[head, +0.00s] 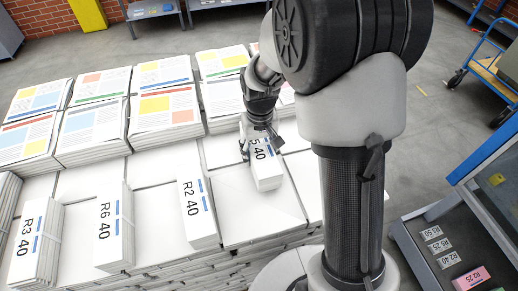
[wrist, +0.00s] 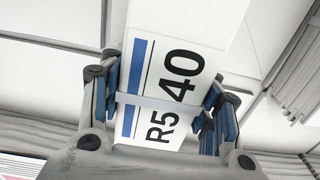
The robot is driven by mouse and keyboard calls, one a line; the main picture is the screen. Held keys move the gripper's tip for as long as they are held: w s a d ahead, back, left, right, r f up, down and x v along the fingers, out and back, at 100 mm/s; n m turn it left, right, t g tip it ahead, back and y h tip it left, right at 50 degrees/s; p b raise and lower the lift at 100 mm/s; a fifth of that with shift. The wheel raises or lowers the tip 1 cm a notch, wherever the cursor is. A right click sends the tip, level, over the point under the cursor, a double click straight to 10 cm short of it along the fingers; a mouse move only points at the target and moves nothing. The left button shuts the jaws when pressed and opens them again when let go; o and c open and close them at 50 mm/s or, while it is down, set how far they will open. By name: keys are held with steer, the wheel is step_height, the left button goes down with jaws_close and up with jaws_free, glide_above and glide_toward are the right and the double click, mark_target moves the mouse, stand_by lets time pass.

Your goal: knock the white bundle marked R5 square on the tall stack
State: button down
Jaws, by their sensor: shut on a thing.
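The white bundle marked R5 40 (wrist: 187,65) has a blue stripe and a pale strap, and fills the middle of the wrist view. In the head view the bundle (head: 266,175) lies on the white top of the tall stack (head: 262,222), right of the R2 bundle. My gripper (wrist: 163,112) is shut on the R5 bundle, with blue-padded fingers on both sides of it. In the head view my gripper (head: 259,146) covers the bundle's far end and part of its label. I cannot tell whether the bundle's underside touches the stack.
White bundles R2 (head: 199,212), R6 (head: 116,228) and R3 (head: 37,245) lie to the left. Printed newspaper piles (head: 165,102) stand behind. A dark tray (head: 440,250) with labels is at the lower right, and a blue cart (head: 490,65) at the upper right.

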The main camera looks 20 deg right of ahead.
steer(key=shift+r, duration=0.15)
steer(key=shift+r+p, duration=2.3)
steer(key=shift+r, duration=0.6)
